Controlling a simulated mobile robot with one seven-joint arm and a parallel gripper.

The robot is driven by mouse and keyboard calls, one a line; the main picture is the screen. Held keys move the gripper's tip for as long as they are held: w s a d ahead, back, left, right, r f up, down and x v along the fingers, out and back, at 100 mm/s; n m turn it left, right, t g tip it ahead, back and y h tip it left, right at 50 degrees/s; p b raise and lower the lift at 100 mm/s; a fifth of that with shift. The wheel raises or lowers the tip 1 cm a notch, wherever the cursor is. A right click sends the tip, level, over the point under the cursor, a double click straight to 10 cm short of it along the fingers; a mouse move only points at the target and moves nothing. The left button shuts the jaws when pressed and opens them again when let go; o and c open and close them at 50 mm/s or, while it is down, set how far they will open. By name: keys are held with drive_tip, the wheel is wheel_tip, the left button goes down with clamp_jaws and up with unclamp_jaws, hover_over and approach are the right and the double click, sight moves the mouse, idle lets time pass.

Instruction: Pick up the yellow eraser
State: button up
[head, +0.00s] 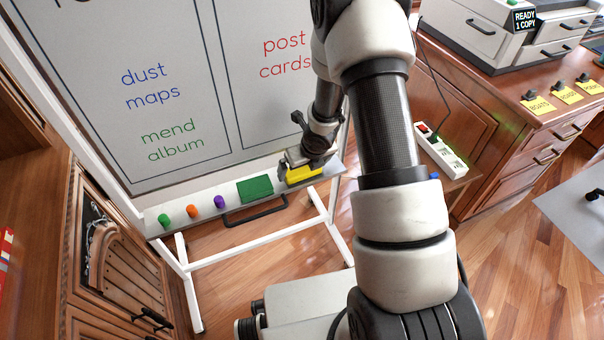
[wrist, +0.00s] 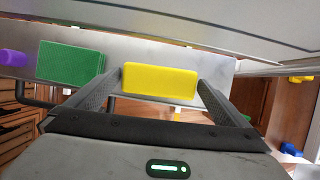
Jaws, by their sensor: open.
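The yellow eraser (head: 303,174) lies on the whiteboard's tray (head: 335,171), near its right end. In the wrist view the yellow eraser (wrist: 160,80) sits between the fingertips of my gripper (wrist: 157,88), with the left finger close to its left end and the right finger close to its right end. My gripper (head: 298,165) is open around it in the head view and partly covers it. I cannot tell whether either finger touches it.
A green block (head: 255,189) lies left of the eraser on the tray; purple (head: 219,202), orange (head: 192,211) and green (head: 165,221) pieces follow further left. A dark handle (head: 256,213) hangs below the tray. The whiteboard (head: 150,60) rises behind. A power strip (head: 440,155) stands to the right.

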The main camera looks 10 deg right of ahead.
sight(303, 170)
drive_tip(key=c, duration=0.8)
wheel_tip(303, 170, up, 10)
drive_tip(key=p, duration=0.6)
